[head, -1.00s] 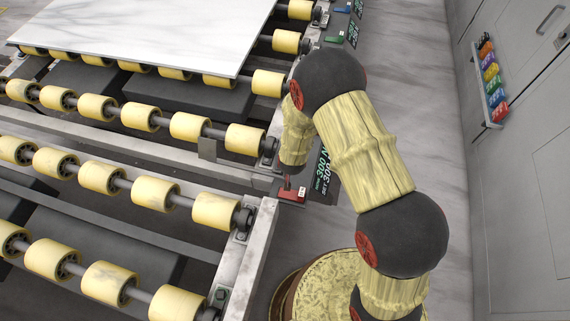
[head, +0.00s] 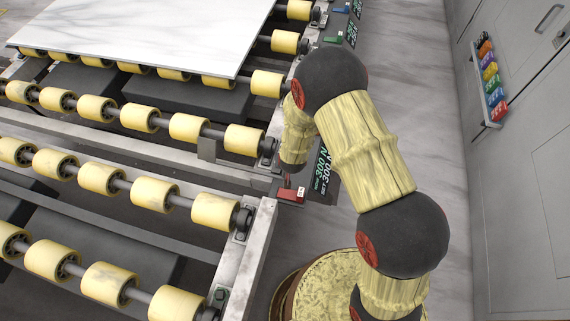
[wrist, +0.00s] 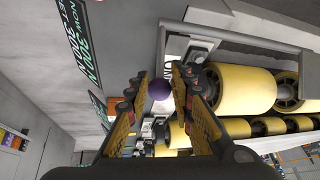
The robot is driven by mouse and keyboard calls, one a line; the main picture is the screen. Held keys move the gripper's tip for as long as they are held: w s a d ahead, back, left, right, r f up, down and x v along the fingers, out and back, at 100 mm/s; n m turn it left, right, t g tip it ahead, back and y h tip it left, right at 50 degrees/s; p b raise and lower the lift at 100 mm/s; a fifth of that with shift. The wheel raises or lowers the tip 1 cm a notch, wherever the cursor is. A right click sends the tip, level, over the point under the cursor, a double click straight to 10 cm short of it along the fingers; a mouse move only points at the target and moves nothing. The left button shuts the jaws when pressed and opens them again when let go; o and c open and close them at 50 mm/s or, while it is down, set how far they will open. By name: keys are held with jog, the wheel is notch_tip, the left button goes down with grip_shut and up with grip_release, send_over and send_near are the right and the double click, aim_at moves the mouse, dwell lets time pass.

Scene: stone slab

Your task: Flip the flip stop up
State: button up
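My gripper (wrist: 159,77) is open in the wrist view, with its two yellow-and-black fingers apart. A purple ball-shaped knob (wrist: 160,90) shows in the gap between the fingers, and neither finger clearly touches it. What the knob is fixed to is hidden. In the head view my arm covers the gripper and the knob. A small grey upright plate (head: 207,148) stands at the cross rail between the rollers. I cannot tell whether this plate or the knob's part is the flip stop.
A white stone slab (head: 150,32) lies on yellow rollers (head: 214,211) at the back left. A red box (head: 292,193) and a force display (head: 321,170) sit at the conveyor's side. A rack of coloured bins (head: 491,75) hangs on the right wall. The floor between is clear.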

jog(key=o, duration=0.5)
jog(key=shift+w+a+r, duration=0.1)
jog(key=shift+w+a, duration=0.05)
jog(key=shift+s, duration=0.2)
jog(key=v, duration=1.1)
jog(key=shift+s+r, duration=0.2)
jog(key=shift+r, duration=0.15)
jog(key=shift+a, duration=0.1)
jog(key=shift+c, duration=0.2)
